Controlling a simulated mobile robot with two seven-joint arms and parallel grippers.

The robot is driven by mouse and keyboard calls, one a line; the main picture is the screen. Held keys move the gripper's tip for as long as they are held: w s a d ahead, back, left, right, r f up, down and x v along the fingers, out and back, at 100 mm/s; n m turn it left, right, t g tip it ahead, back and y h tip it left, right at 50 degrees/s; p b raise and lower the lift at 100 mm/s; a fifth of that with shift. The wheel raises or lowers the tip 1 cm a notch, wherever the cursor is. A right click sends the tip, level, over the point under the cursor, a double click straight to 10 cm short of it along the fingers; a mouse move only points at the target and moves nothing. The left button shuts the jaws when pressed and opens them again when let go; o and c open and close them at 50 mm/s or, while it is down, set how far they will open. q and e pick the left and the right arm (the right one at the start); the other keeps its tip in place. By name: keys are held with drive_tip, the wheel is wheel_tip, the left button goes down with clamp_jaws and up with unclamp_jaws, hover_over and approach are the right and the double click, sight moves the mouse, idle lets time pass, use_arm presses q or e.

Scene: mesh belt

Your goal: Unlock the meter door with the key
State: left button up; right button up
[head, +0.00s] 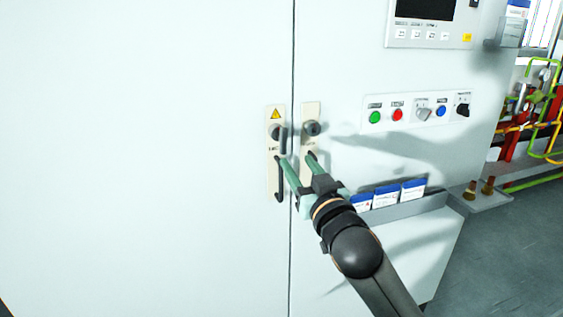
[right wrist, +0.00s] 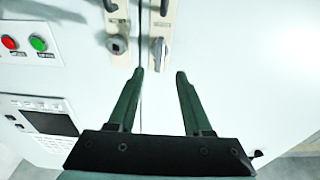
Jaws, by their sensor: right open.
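The pale cabinet has a large left door (head: 150,160) and a right door (head: 345,60), with a narrow seam between them. The left lock plate (head: 273,160), under a yellow warning triangle, bears a grey elongated piece (head: 282,135), perhaps the key or a turn knob. It also shows in the right wrist view (right wrist: 158,50). The right lock plate has a round lock (head: 312,128), with nothing seen sticking out. My right gripper (head: 298,157) is open and empty, just below the locks. In the right wrist view its fingers (right wrist: 160,74) point toward the grey piece. My left gripper is out of view.
A dark handle (head: 279,182) stands out on the left plate, close to my right fingers. A button panel (head: 418,110) and a document tray (head: 410,207) with blue-and-white booklets are to the right. Pipes (head: 535,110) stand beyond the cabinet.

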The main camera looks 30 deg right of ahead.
sight(284, 143)
drive_tip(key=shift+p+x, duration=0.6)
drive_tip(key=shift+x, duration=4.3)
clamp_jaws()
